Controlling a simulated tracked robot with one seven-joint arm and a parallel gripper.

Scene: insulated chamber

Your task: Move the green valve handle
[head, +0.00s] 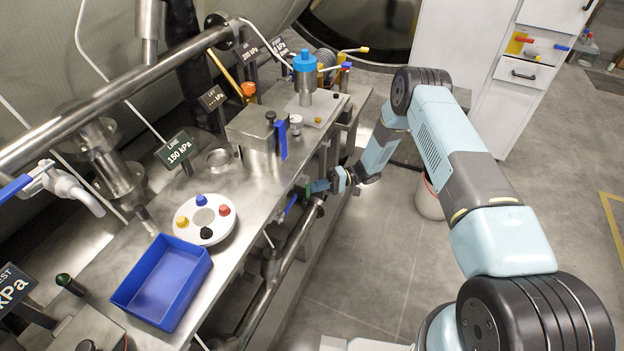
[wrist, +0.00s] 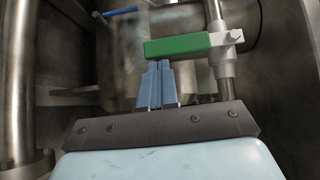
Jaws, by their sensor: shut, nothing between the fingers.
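The green valve handle (wrist: 180,45) shows in the wrist view as a flat green bar. It runs sideways from a white valve fitting (wrist: 227,40) on a vertical metal pipe. My gripper (wrist: 158,64) has its two blue fingers together, with nothing between them. The fingertips are just below the handle's left part in the picture; I cannot tell whether they touch it. In the head view my gripper (head: 313,188) is at the front side of the steel bench, and a small green part of the handle (head: 308,191) shows at its tip.
A blue lever (head: 290,204) is close by on the bench front, and a steel pipe (head: 285,265) runs below. On the bench top are a blue tray (head: 162,283) and a white disc with coloured knobs (head: 205,218).

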